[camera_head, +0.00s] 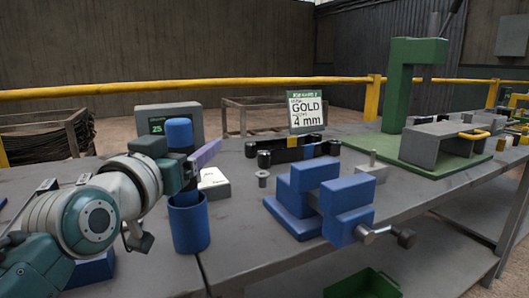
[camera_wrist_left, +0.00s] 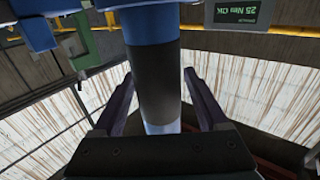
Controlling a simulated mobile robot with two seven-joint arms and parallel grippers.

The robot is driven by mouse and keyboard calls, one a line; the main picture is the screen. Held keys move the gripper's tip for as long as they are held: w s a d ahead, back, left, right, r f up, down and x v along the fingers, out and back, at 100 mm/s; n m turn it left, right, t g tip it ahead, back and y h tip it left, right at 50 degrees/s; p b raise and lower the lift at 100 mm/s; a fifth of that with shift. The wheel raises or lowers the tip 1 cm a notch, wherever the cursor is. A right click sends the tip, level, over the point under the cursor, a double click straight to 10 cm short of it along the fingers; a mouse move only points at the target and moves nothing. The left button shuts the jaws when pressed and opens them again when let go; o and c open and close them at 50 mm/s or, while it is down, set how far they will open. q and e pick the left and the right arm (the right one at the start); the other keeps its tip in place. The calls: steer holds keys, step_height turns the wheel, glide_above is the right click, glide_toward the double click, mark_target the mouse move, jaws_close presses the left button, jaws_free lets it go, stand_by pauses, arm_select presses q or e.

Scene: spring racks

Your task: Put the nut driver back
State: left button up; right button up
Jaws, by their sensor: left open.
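The nut driver (camera_head: 179,133), with a blue handle end and a black grip band, stands upright at the blue cylindrical holder (camera_head: 189,228) on the left of the bench. Its lower end is hidden, and I cannot tell how deep it sits. My left gripper (camera_head: 192,162) is at the height of the black band, with one purple finger showing beside it. In the left wrist view the nut driver (camera_wrist_left: 164,85) passes between the two spread fingers of my left gripper (camera_wrist_left: 160,88), with gaps visible on both sides. My right gripper is not in view.
A grey box with a display (camera_head: 158,117) stands behind. A blue vise (camera_head: 318,203) is at the middle, with black cylinders on a rack (camera_head: 290,150) and a sign (camera_head: 306,110) behind it. A green stand (camera_head: 405,90) is at the right. Bare bench lies between holder and vise.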

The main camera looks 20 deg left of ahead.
arm_select(q)
steer(key=s+d+p, duration=0.1)
steer(key=s+d, duration=0.1)
steer(key=s, duration=0.9)
steer(key=s+d+f+m+g+h, duration=0.35)
steer(key=s+d+f+g, duration=0.25)
steer(key=d+f+g, duration=0.3)
steer(key=s+f+g, duration=0.5)
steer(key=s+f, duration=0.1)
steer(key=s, duration=0.6)
steer(key=shift+s+a+m, duration=0.15)
steer(key=shift+m, duration=0.2)
step_height(320, 180, up, 56)
steer(key=p, duration=5.6)
